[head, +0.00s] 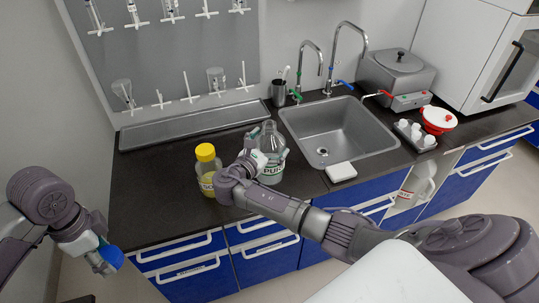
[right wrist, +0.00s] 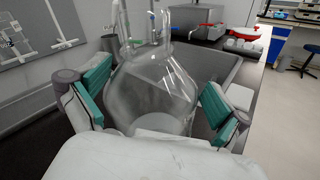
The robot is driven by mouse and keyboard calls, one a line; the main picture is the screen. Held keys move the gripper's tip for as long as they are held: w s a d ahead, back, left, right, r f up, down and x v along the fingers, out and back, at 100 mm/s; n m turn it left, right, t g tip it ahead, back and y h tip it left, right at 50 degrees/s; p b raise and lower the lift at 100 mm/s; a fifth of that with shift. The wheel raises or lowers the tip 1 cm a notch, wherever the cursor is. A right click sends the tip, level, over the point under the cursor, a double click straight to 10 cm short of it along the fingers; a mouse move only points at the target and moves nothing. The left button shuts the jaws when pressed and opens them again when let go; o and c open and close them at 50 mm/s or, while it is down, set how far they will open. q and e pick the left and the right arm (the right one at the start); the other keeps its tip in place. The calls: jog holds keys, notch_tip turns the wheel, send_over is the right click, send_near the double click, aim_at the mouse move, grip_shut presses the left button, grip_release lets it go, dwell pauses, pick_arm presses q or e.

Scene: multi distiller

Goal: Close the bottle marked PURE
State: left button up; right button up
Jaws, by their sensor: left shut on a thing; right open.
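The clear PURE bottle (head: 271,172) stands upright on the dark counter left of the sink, with no cap visible on its neck. In the right wrist view the clear bottle (right wrist: 155,90) stands between the teal finger pads. My right gripper (head: 264,158) is open around the bottle, and it also shows in the right wrist view (right wrist: 152,108) with gaps beside the glass. My left gripper (head: 102,259) is in front of the counter at the left, shut on a small blue thing (head: 111,257) that looks like a cap; the fingers hide part of it.
A yellow-capped bottle (head: 206,155) stands just left of the PURE bottle. The sink (head: 336,128) with taps, a white block (head: 341,172) and a grey bath (head: 396,73) are to the right. A drying rack (head: 170,55) hangs behind. The counter's left end is clear.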

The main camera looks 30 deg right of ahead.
aim_at(270, 132)
jog(key=c, duration=1.4)
jog(key=shift+r, duration=0.1)
jog(key=shift+c, duration=0.2)
pick_arm(q)
jog(key=shift+f, duration=0.1)
pick_arm(e)
jog(key=shift+r, duration=0.1)
pick_arm(q)
jog(key=shift+w+f, duration=0.1)
pick_arm(e)
jog(key=shift+w+r, duration=0.1)
jog(key=shift+r, duration=0.4)
pick_arm(q)
jog(key=shift+f+b, duration=0.3)
jog(key=shift+b, duration=0.15)
pick_arm(e)
notch_tip(270, 132, up, 3)
pick_arm(q)
jog(key=shift+f+b, duration=0.55)
jog(key=shift+f, duration=0.05)
pick_arm(e)
jog(key=s+d+r, duration=0.3)
jog(key=s+r, duration=0.3)
jog(key=s, duration=0.5)
jog(key=shift+s+d+r, duration=0.15)
jog(key=shift+d+r, duration=0.2)
jog(key=shift+r, duration=0.05)
jog(key=shift+a, duration=0.1)
